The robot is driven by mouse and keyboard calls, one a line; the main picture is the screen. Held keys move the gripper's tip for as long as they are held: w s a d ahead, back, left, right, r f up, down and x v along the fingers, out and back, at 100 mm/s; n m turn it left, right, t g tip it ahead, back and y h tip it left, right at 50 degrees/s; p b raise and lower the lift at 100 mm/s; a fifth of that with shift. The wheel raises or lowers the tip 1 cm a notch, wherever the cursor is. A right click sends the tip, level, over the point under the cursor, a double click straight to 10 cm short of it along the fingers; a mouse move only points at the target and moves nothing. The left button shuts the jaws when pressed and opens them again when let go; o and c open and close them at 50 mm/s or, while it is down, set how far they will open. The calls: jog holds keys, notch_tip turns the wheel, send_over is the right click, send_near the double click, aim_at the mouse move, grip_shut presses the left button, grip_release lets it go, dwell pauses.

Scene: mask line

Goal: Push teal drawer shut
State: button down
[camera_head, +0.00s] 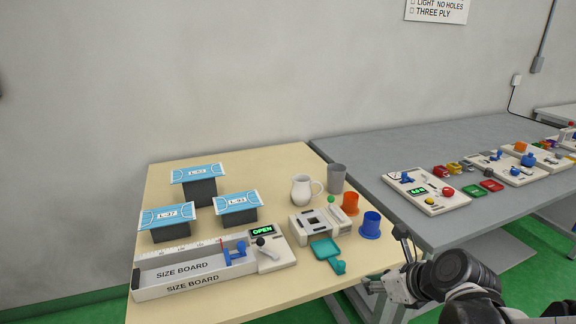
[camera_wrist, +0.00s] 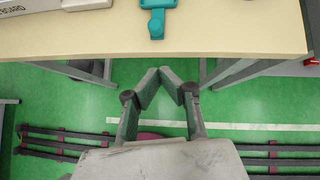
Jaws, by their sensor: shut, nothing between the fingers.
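The teal drawer (camera_head: 325,250) sticks out of the front of a small white box unit (camera_head: 302,228) on the beige table, so it stands open. Its teal handle (camera_head: 339,267) points toward the table's front edge. In the wrist view the handle (camera_wrist: 156,22) shows at the top, and the drawer is mostly cut off by the frame. My gripper (camera_wrist: 160,74) is shut and empty. It is in front of the table edge, over the green floor, apart from the handle. In the head view my gripper (camera_head: 378,287) is right of and nearer than the drawer.
A blue cup (camera_head: 370,226), an orange cup (camera_head: 350,204), a grey cup (camera_head: 337,178) and a white jug (camera_head: 302,190) stand behind and right of the unit. A size board (camera_head: 182,270) lies left. The table's front edge (camera_wrist: 230,53) lies between gripper and handle.

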aim_at(344, 271)
jog(key=w+f, duration=0.1)
jog(key=w+a+b, duration=0.1)
jog(key=w, duration=0.1)
jog(key=w+a+f+b, duration=0.1)
jog(key=w, duration=0.1)
jog(key=shift+w+a+f, duration=0.1)
jog(key=shift+a+f, duration=0.1)
jog(key=shift+f, duration=0.15)
jog(key=shift+w+a+b, duration=0.15)
jog(key=shift+w+b, duration=0.15)
jog(key=shift+w, duration=0.1)
